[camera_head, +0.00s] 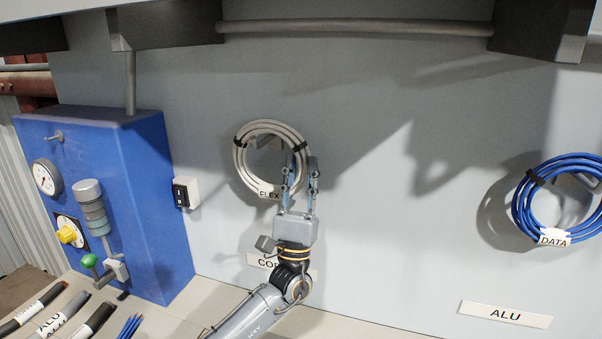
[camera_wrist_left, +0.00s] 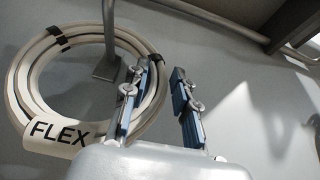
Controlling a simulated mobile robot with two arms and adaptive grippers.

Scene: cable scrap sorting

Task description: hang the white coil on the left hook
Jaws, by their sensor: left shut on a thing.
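The white coil (camera_head: 241,165), with a FLEX tag and black ties, is upright against the grey wall panel, left of centre. The left hook (camera_head: 265,143) shows inside the coil's ring. In the left wrist view, the coil (camera_wrist_left: 22,82) surrounds the grey hook (camera_wrist_left: 107,62); whether its weight rests on the hook cannot be told. My left gripper (camera_head: 300,168) is shut on the coil's right side. Its fingers, seen in the left wrist view (camera_wrist_left: 161,85), partly hide that side. My right gripper is not in view.
A blue coil (camera_head: 518,205) tagged DATA hangs at the right. An ALU label (camera_head: 505,315) and a partly hidden label (camera_head: 258,262) are below. A blue box (camera_head: 150,210) with gauge and levers stands left, a switch (camera_head: 186,192) beside it. Cable pieces (camera_head: 62,312) lie lower left.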

